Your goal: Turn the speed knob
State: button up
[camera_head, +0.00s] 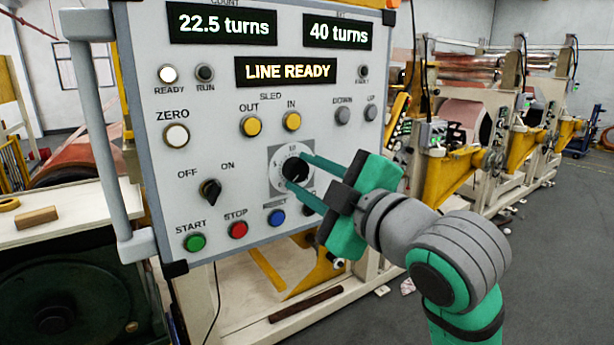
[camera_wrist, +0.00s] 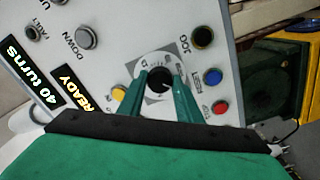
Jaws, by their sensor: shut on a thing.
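The speed knob (camera_head: 295,170) is a black round knob on a white dial (camera_head: 277,154) in the middle of the grey control panel (camera_head: 335,130). My gripper (camera_head: 296,172) reaches in from the right with its two green fingers on either side of the knob, shut on it. In the wrist view the knob (camera_wrist: 158,79) sits between the fingertips (camera_wrist: 159,82), its white pointer line toward the right. The fingers hide part of the dial's scale. The displays read 22.5 turns, 40 turns and LINE READY.
Near the dial are the OFF/ON switch (camera_head: 210,191), the green START button (camera_head: 195,242), the red STOP button (camera_head: 238,229), a blue button (camera_head: 277,218) and yellow SLED buttons (camera_head: 250,125). Rolling machinery (camera_head: 470,120) stands behind at right.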

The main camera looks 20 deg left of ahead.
dwell(0.4)
jog(key=o, duration=1)
jog(key=shift+s, duration=0.1)
jog(key=shift+o, duration=0.2)
jog(key=shift+d, duration=0.1)
jog(key=v, duration=1)
jog(key=shift+s+d, duration=0.2)
jog(key=shift+s, duration=0.05)
jog(key=shift+w+f, duration=0.1)
